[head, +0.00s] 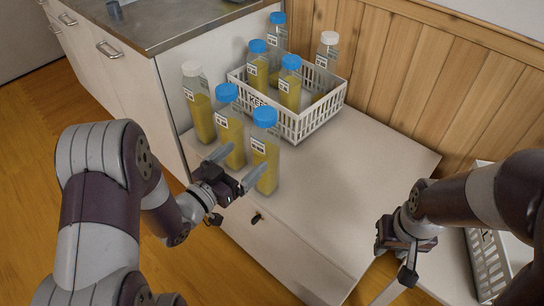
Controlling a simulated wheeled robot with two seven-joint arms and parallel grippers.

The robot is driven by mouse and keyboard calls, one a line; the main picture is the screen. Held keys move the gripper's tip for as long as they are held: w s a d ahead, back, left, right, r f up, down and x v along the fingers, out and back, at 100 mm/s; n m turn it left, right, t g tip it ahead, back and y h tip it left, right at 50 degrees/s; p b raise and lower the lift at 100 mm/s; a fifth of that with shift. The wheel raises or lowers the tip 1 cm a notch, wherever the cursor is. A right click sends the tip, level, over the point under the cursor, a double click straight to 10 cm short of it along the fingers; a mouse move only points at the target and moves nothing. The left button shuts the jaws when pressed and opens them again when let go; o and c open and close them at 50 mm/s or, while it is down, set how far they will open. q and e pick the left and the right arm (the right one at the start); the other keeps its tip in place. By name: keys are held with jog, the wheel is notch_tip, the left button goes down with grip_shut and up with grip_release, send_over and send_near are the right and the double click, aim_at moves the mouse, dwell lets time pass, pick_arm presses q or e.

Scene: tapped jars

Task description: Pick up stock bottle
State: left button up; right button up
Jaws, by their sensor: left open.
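Several clear bottles of yellow liquid stand on the white cabinet top. Outside the basket are a white-capped bottle (201,112) and two blue-capped ones, a middle bottle (231,135) and a front bottle (265,155). The pictures do not show which is the stock bottle; the labels are too small to read. My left gripper (240,162) is open, its fingers spread at the lower part of the middle and front bottles. One finger overlaps the front bottle in view; contact cannot be told. My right gripper (398,285) hangs low at the right, away from the bottles; its jaw opening is unclear.
A white slotted basket (300,127) behind holds several bottles, mostly blue-capped, one white-capped (328,50). Another white basket (488,265) sits at the right, partly behind my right arm. A wood-panelled wall (430,85) bounds the back. The cabinet top (350,175) is clear right of the bottles.

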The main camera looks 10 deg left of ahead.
aim_at(259, 146)
pick_arm(q)
jog(key=b+x, duration=0.1)
jog(key=x, duration=0.4)
jog(key=shift+w+d+f, duration=0.2)
jog(key=shift+w, duration=0.1)
jog(key=x, duration=0.1)
jog(key=b+x, duration=0.1)
jog(key=x, duration=0.3)
jog(key=shift+w+a+r+b, duration=0.1)
jog(key=shift+a+r+b, duration=0.05)
jog(key=shift+r+b, duration=0.2)
jog(key=shift+w+r, duration=0.1)
jog(key=shift+w, duration=0.2)
grip_shut()
